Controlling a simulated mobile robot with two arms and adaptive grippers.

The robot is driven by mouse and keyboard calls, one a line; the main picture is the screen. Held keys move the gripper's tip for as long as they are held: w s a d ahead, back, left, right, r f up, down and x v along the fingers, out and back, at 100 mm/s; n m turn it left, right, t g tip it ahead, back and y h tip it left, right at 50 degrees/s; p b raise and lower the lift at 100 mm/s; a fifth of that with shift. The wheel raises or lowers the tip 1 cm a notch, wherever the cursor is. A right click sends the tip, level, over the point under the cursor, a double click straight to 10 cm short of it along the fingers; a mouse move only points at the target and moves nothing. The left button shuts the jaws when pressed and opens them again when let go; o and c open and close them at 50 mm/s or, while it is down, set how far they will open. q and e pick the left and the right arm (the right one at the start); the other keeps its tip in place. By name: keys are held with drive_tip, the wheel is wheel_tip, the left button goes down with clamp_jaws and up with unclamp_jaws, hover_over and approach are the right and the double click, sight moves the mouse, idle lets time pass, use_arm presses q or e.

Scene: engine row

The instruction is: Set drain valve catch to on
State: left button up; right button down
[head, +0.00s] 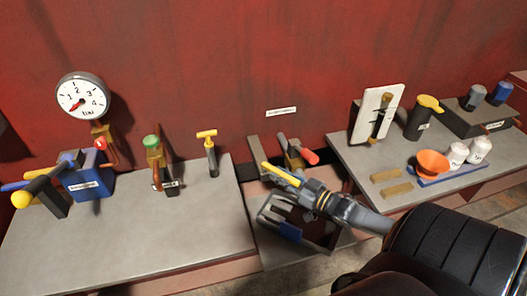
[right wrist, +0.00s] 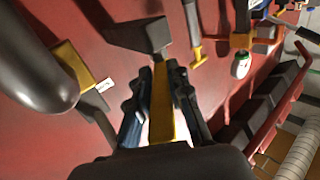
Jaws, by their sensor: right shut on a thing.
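In the head view my right gripper (head: 288,193) is over the gap between the two grey worktops, by a low grey and brown fixture. In the right wrist view my right gripper (right wrist: 162,88) is shut on a yellow bar (right wrist: 164,118), one finger on each side. The bar leads to a dark block (right wrist: 140,33) near the wall. The yellow bar (head: 281,174) also shows in the head view, slanting up to the left. The labels are too small to read, so I cannot tell which part is named drain valve catch. My left gripper is out of view.
A red-knobbed lever (head: 303,156) stands close behind my right gripper. On the left are a yellow T-handle (head: 207,137), a green-capped valve (head: 152,143) and a blue box (head: 88,177). An orange funnel (head: 432,164) and white bottles (head: 479,150) stand at right.

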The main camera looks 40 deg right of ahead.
drive_tip(key=shift+d, duration=0.1)
idle(0.4)
drive_tip(key=c, duration=1.2)
unclamp_jaws()
drive_tip(key=v, duration=1.2)
drive_tip(key=shift+d, duration=0.15)
